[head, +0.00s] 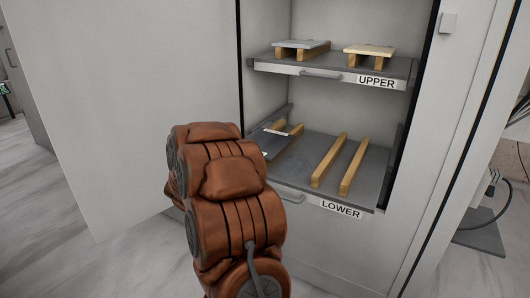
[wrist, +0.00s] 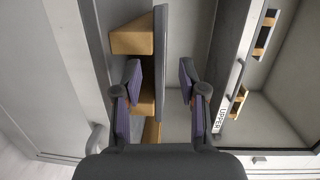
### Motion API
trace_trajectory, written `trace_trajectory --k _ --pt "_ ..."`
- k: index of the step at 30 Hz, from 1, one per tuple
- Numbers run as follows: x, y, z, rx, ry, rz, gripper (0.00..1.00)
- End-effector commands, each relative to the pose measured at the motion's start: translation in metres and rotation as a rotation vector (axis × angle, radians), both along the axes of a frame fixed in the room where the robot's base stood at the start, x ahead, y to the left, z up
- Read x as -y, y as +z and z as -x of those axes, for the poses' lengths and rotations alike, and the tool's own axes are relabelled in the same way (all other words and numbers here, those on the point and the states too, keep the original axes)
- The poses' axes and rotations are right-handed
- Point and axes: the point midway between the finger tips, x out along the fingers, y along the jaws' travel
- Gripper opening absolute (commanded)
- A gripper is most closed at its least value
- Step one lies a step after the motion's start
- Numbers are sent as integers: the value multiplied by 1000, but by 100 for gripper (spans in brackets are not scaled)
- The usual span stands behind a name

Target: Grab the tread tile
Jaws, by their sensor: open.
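A thin dark grey slab, which I take for the tread tile, shows edge-on in the wrist view (wrist: 161,35). It rests against wooden supports (wrist: 132,38) on its left side. My gripper (wrist: 160,72) is open, with one finger on each side of the slab. The left finger is close to the slab and over the supports; a gap shows between the slab and the right finger. In the head view, my arm hides my gripper and most of that slab; a dark grey part (head: 270,142) shows at the left of the lower shelf.
The lower shelf (head: 300,160) holds two bare wooden rails (head: 329,160) on its right. The upper shelf (head: 330,70) above holds a grey slab (head: 301,44) and a cream slab (head: 369,50) on wooden blocks. Cabinet walls close in both sides.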

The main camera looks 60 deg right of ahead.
Motion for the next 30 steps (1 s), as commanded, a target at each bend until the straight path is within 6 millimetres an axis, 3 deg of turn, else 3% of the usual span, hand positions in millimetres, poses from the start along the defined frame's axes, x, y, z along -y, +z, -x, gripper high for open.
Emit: trace_trajectory --k 3,8,20,30 --pt "14 -8 20 26 -74 39 42" --pt "23 -7 31 43 -113 65 42" --pt "53 -6 26 44 -115 67 42" --pt "89 -4 16 43 -116 65 42"
